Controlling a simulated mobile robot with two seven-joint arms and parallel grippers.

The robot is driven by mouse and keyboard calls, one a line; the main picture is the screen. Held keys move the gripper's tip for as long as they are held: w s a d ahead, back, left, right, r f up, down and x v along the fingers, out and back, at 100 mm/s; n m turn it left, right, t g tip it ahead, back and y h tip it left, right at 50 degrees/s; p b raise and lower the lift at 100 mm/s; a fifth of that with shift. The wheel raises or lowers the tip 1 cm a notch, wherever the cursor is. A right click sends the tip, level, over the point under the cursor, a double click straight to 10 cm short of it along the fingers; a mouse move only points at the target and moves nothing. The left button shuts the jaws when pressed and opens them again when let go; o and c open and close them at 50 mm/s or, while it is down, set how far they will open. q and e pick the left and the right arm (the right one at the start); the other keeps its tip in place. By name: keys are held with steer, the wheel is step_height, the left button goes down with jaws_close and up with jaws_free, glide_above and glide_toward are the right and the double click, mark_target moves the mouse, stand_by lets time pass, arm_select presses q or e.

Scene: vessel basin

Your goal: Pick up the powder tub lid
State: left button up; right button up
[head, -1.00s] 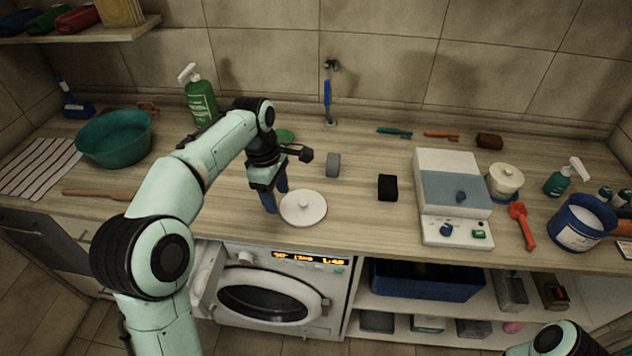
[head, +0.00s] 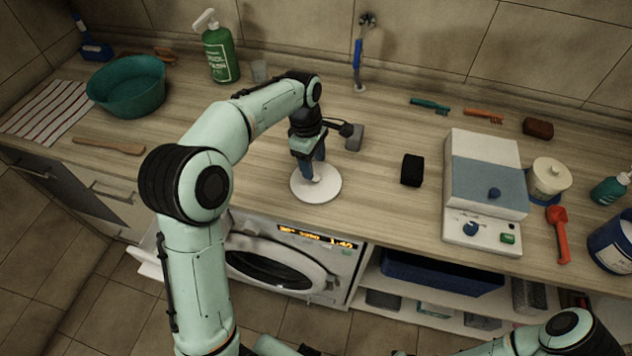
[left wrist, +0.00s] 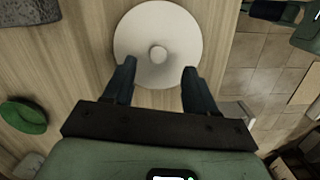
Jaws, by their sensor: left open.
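The powder tub lid, a round white disc (head: 318,193) with a small knob, lies flat on the counter near its front edge, above the washing machine. My left gripper (head: 313,172) points down over it, open. In the left wrist view the lid (left wrist: 158,28) lies just beyond the two spread fingers (left wrist: 157,80), with its knob near the middle line between them. Nothing is held. I cannot tell the exact height of the fingertips above the lid. The blue powder tub (head: 612,250) stands open at the right edge. My right gripper is not in view.
A grey block (head: 354,138) stands close behind my left gripper, and a black block (head: 412,170) lies to its right. A scale-like box (head: 485,185) stands farther right. A teal basin (head: 128,86) is at the left. A green round thing (left wrist: 22,116) shows in the left wrist view.

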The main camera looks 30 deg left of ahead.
mark_target(316, 176)
arm_select(q)
steer(key=f, duration=0.5)
steer(key=shift+w+d, duration=0.15)
steer(key=shift+d, duration=0.05)
jaws_close()
